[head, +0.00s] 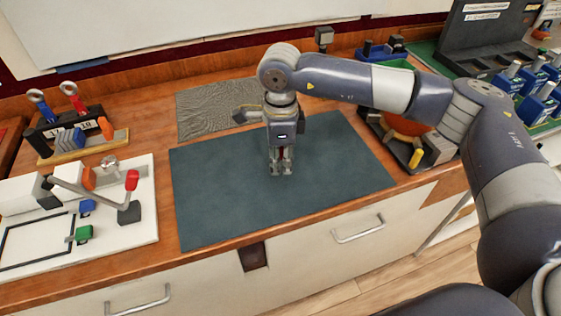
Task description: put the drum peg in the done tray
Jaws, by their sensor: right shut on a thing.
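My right gripper (281,168) points straight down over the dark green-grey mat (215,205), near its middle. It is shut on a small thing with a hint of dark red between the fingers. The fingers hide most of it, so I cannot tell for sure that it is the drum peg. A dark tray (440,158) stands right of the mat, holding an orange rounded thing (405,124) and a yellow piece (416,158). No readable label shows which tray is the done tray. My left gripper is not in view.
A white board with a red-knobbed lever (131,180) and small blocks lies at the left. Behind it stands a rack with ring-handled tools (70,90). A grey textured mat (205,108) lies behind. Blue breakers (536,105) stand at right. The mat around my gripper is clear.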

